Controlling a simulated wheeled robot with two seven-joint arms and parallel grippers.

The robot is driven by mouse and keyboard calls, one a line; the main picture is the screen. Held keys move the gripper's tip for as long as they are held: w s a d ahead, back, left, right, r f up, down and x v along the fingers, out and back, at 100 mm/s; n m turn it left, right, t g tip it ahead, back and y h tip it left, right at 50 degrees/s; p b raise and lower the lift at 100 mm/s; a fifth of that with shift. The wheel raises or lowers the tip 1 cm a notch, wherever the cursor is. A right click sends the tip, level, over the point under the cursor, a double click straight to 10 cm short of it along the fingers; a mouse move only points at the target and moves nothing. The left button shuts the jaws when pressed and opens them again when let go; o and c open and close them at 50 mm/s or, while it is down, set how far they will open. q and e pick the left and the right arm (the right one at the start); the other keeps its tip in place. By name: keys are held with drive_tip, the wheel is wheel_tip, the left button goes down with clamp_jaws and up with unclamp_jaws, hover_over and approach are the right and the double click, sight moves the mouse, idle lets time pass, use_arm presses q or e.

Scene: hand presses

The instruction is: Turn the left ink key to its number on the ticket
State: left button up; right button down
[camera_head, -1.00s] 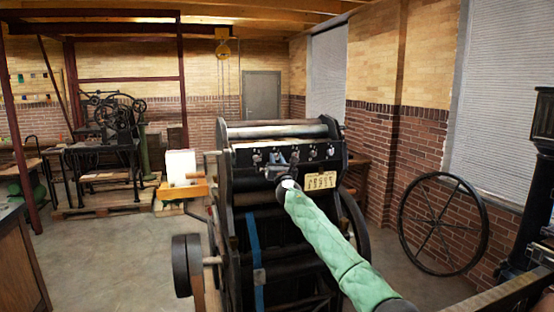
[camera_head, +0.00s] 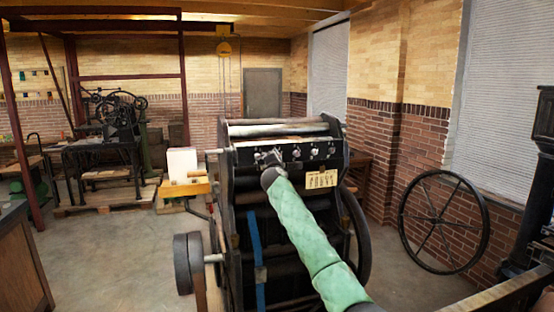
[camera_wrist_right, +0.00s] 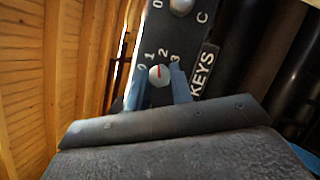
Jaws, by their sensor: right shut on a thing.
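The black press (camera_head: 290,190) has a row of pale ink keys along its top panel. My right gripper (camera_head: 268,158), at the end of the green-sleeved arm, is at the left end of this row. In the right wrist view its blue fingers (camera_wrist_right: 160,88) are shut on the left ink key (camera_wrist_right: 160,74). The key's red mark points up in the picture, roughly toward the 2 on a 0-to-3 scale. The yellow ticket (camera_head: 321,179) is on the press front below the keys; its writing is too small to read. My left gripper is out of view.
Another key (camera_wrist_right: 181,5) sits beside a letter C, and a KEYS label (camera_wrist_right: 203,72) runs along the panel. A large spoked wheel (camera_head: 443,222) leans at the right wall. Open floor lies left.

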drive_tip(key=m+g, duration=0.2)
drive_tip(key=m, duration=0.2)
drive_tip(key=m+g, duration=0.1)
drive_tip(key=m, duration=0.4)
drive_tip(key=shift+r+g, duration=0.15)
drive_tip(key=shift+g, duration=0.25)
drive_tip(key=c, duration=1.5)
unclamp_jaws()
drive_tip(key=shift+o, duration=1.3)
use_arm(q)
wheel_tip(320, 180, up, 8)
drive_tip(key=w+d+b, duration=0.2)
drive_tip(key=b, duration=0.1)
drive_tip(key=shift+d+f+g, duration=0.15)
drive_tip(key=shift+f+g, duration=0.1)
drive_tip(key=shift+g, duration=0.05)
use_arm(e)
drive_tip(key=s+r, duration=0.1)
drive_tip(key=s, duration=0.6)
drive_tip(key=shift+s+r, duration=0.15)
drive_tip(key=shift+s, duration=0.15)
